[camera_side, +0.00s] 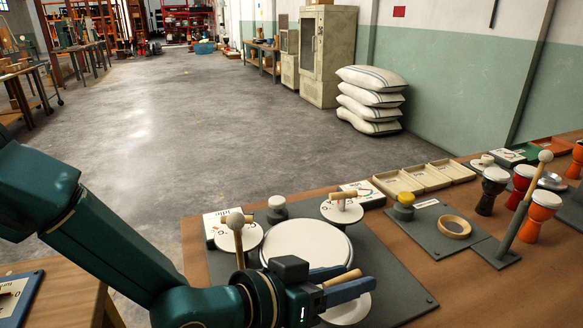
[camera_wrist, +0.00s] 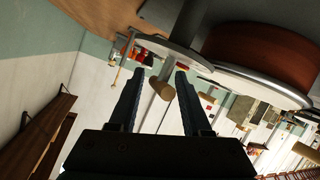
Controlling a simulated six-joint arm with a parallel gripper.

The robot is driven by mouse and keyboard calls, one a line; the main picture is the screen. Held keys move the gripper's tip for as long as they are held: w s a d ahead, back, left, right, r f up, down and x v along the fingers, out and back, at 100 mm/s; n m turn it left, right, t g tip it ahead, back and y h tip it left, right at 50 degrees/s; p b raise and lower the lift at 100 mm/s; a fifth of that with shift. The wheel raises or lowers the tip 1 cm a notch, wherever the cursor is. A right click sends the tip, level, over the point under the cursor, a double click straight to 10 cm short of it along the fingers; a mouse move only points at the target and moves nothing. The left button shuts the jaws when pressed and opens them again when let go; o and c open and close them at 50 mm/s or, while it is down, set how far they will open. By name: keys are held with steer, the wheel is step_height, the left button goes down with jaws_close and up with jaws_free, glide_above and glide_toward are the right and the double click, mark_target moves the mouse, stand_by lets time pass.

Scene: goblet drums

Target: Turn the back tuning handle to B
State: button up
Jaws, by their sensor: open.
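In the side view, a large white drum head (camera_side: 306,243) sits on a grey board, with round white dials around it. One dial (camera_side: 342,212) at the far side carries a wooden cross handle (camera_side: 344,196). A third dial (camera_side: 347,309) is at the near right. My gripper (camera_side: 358,276) is open above it, with a wooden handle (camera_side: 342,278) between its fingers. The wrist view shows this handle (camera_wrist: 160,88) between the open fingertips (camera_wrist: 160,74). Dial letters are mostly hidden or unreadable.
A grey knob (camera_side: 277,209) stands behind the drum head.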

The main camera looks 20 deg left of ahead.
steer(key=v, duration=0.3)
step_height(320, 180, up, 15)
steer(key=s+a+r+g+y, duration=0.1)
steer(key=s+a+g, duration=0.1)
steer(key=s+a, duration=0.3)
steer(key=s+a+r+g+y, duration=0.1)
steer(key=s+a, duration=0.4)
steer(key=a, duration=0.8)
steer(key=shift+r+m+g+y, duration=0.35)
steer(key=shift+g+y, duration=0.25)
steer(key=shift+y, duration=0.2)
